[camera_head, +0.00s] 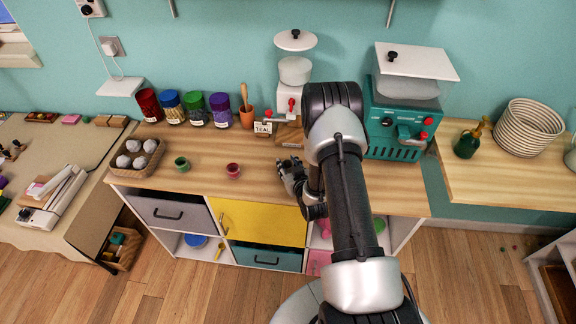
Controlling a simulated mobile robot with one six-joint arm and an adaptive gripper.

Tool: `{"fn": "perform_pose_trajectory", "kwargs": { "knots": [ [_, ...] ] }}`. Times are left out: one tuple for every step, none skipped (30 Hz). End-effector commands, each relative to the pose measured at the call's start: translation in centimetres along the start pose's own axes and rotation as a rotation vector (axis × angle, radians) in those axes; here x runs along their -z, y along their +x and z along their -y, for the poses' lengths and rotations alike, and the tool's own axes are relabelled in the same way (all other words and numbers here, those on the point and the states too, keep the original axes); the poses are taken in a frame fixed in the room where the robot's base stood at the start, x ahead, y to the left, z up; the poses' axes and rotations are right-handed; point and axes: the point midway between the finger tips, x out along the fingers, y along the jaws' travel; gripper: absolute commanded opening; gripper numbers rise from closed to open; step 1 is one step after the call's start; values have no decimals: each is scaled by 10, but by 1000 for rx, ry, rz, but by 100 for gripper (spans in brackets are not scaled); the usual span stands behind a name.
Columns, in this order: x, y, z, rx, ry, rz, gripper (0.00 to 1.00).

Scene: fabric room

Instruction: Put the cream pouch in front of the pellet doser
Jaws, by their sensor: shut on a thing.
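My gripper (291,174) is low over the wooden counter, right of the small red pot, with its fingers pointing left. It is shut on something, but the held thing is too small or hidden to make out. I cannot pick out the cream pouch anywhere in view; my arm covers part of the counter. Two machines could be the pellet doser, and I cannot tell which. One is a slim white machine (294,72) with a round lid and red knob at the back. The other is a teal machine (396,119) with a white hopper, right of my arm.
Spice-like jars (195,108), an orange pot (246,117) and a TEAL sign (263,128) line the back. A basket (137,171) of white balls, a green cup (182,164) and a red pot (233,171) stand left. Bare counter lies between them and my gripper.

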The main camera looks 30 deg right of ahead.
Motion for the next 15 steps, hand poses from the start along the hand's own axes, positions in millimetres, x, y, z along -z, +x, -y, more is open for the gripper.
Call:
{"fn": "perform_pose_trajectory", "kwargs": {
  "knots": [
    [-2, 1, 0, 0, 0, 0, 22],
    [-2, 1, 0, 0, 0, 0, 22],
    [-3, 1, 0, 0, 0, 0, 22],
    [-4, 2, 0, 0, 0, 0, 22],
    [-5, 2, 0, 0, 0, 1, 22],
    [-6, 2, 0, 0, 0, 1, 22],
    [-6, 2, 0, 0, 0, 2, 22],
    [-7, 2, 0, 0, 0, 2, 22],
    [-9, 3, 0, 0, 1, 3, 22],
    [-10, 3, 0, 0, 1, 4, 22],
    [-11, 3, 0, 0, 1, 5, 22],
    [-12, 4, 0, 0, 1, 6, 22],
    [-14, 4, 0, 0, 2, 7, 22],
    [-14, 4, 0, 0, 2, 9, 22],
    [-15, 4, 0, 0, 2, 9, 22]
  ]
}}
